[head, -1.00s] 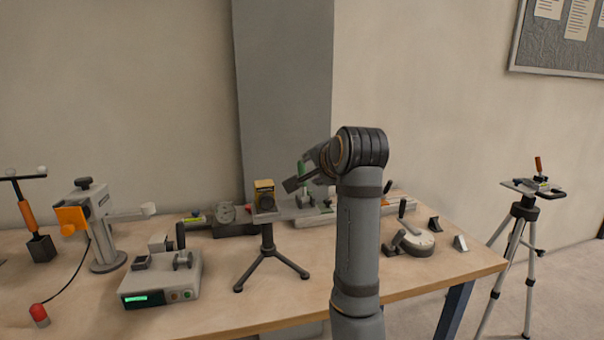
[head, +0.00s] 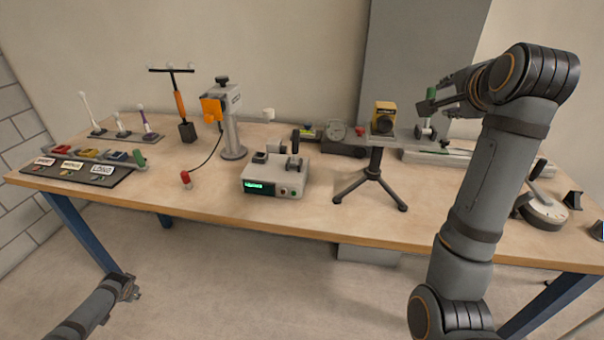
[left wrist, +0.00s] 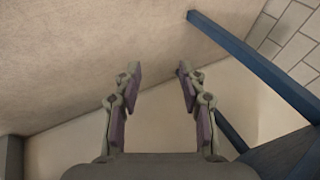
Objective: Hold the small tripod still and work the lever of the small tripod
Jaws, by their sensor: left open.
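The small tripod (head: 374,182) stands upright on the table with three dark legs spread and a yellow block with a dark round face (head: 383,118) on top. I cannot make out its lever clearly; a green-handled part (head: 431,94) shows to the right of its head, and I cannot tell whether it belongs to the tripod. My right gripper (head: 434,104) is raised beside that part, and its fingers are too small to read. My left gripper (head: 134,287) is low, in front of and below the table, far from the tripod. It is open and empty in the left wrist view (left wrist: 160,75).
A white box with a green display (head: 275,179) stands left of the tripod. A grey stand with an orange part (head: 232,125) and a red-tipped cable (head: 186,179) are farther left. A round dial base (head: 543,212) is at right. The table's front edge (head: 250,227) lies above my left gripper.

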